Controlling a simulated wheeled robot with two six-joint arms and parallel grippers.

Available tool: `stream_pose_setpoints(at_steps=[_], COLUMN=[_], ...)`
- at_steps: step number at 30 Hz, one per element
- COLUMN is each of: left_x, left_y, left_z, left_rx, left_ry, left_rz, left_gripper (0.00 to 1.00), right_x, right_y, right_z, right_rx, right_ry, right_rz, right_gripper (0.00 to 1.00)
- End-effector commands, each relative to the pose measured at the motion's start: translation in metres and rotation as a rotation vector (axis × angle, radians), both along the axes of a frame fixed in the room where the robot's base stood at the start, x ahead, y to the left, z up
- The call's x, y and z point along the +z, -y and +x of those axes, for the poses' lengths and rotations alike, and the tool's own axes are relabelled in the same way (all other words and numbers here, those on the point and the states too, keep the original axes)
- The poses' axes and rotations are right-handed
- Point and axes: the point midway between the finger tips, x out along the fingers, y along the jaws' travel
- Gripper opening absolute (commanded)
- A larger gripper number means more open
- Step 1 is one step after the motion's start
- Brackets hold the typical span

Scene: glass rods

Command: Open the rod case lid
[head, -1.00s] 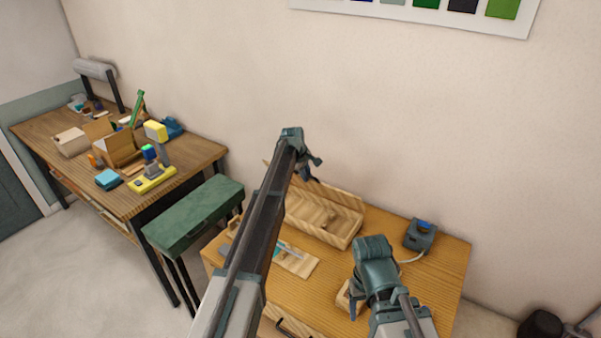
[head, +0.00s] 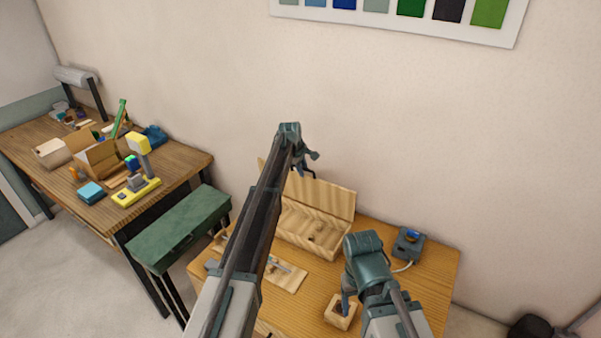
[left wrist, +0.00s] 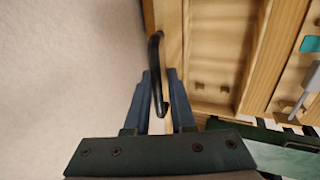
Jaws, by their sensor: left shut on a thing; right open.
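The wooden rod case (head: 290,240) stands at the back of the wooden table, near the wall. Its lid (head: 335,196) stands raised at the back, and the case's inside shows. My left gripper (head: 308,168) is at the lid's upper edge, partly behind my own arm. In the left wrist view a black curved handle (left wrist: 155,65) lies between the fingers of my left gripper (left wrist: 162,85), shut on it. The wooden case inside (left wrist: 215,50) shows beside it. My right gripper (head: 347,300) is open, low by a small wooden block with a hole (head: 340,318).
A flat wooden board with small items (head: 290,280) lies in front of the case. A grey-blue device with a cable (head: 408,243) stands at right. A green bench (head: 180,228) and a cluttered second table (head: 75,195) stand to the left. The table's right front is clear.

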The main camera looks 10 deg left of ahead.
Motion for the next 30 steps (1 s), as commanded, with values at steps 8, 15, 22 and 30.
stream_pose_setpoints(at_steps=[8,15,22,30], left_x=[0.0018,0.0018,0.0017,0.0018], left_y=[0.0043,0.0050,0.0050,0.0044], left_z=[0.0104,0.0115,0.0112,0.0105], left_rx=[0.000,0.000,0.000,0.000], left_ry=[0.005,0.005,0.005,0.003], left_rz=[-0.002,-0.002,-0.002,-0.001], left_gripper=[0.00,0.00,0.00,0.45], right_x=[0.0013,0.0014,0.0013,0.0015], right_y=[0.0000,0.0000,0.0000,0.0000], right_z=[0.0000,0.0000,0.0000,0.0000], right_rx=[-0.001,-0.001,-0.001,-0.001], right_ry=[0.000,0.000,0.000,0.000], right_rz=[0.000,0.000,0.000,0.000], right_gripper=[0.69,0.69,0.69,0.69])
